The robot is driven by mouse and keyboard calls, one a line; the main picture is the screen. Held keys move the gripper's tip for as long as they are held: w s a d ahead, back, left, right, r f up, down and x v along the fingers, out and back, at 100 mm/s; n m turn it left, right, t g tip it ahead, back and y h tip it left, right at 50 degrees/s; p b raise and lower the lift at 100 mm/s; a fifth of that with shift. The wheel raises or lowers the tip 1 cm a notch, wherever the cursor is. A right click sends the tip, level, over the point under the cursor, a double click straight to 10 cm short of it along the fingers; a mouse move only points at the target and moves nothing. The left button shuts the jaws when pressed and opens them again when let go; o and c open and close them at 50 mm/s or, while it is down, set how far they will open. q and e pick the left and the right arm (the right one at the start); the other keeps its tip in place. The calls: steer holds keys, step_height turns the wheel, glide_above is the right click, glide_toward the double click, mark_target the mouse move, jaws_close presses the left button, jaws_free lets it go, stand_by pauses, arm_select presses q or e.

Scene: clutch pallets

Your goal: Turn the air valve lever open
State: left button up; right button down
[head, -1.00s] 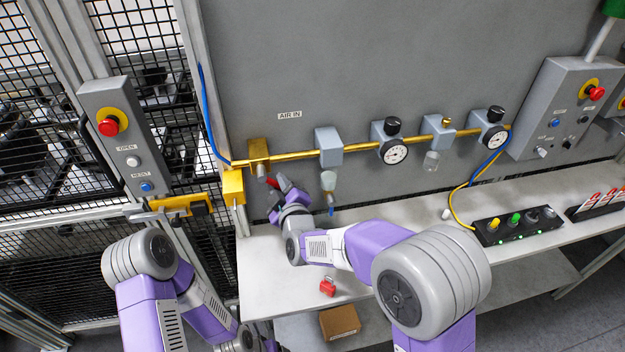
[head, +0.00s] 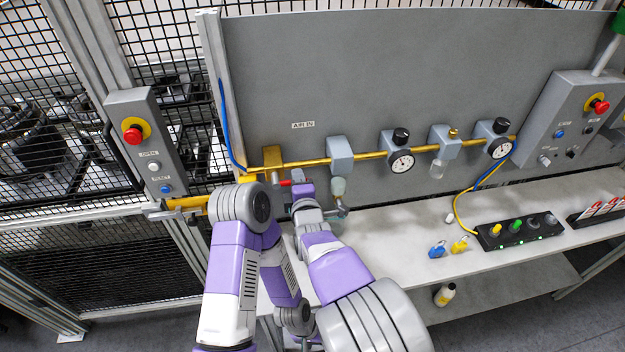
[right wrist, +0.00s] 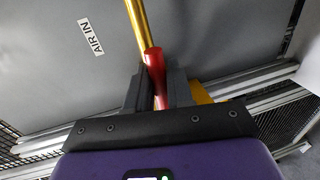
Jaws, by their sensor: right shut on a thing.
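The red air valve lever (head: 286,183) shows as a short piece beside the brass valve block (head: 273,157), under the AIR IN label (head: 303,125). My right gripper (head: 297,181) is at the lever, and its arm hides part of it. In the right wrist view the red lever (right wrist: 156,76) lies between the two dark fingers, and my right gripper (right wrist: 157,88) is shut on it. The lever there runs nearly in line with the brass pipe (right wrist: 139,24). My left arm is folded in front of the bench; its gripper is not visible.
Regulators and gauges (head: 402,162) hang along the pipe on the grey panel. The workbench (head: 385,235) holds blue (head: 437,250) and yellow (head: 460,245) padlocks and a black button box (head: 518,230). A control post (head: 148,145) and mesh fence stand at left.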

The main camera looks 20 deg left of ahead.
steer(key=shift+r, duration=0.2)
stand_by(0.4)
steer(key=c, duration=1.2)
jaws_free()
steer(key=shift+o, duration=0.2)
steer(key=shift+s, duration=0.15)
steer(key=b+v, duration=0.1)
steer(key=v, duration=0.6)
steer(key=shift+s, duration=0.15)
steer(key=shift+d, duration=0.15)
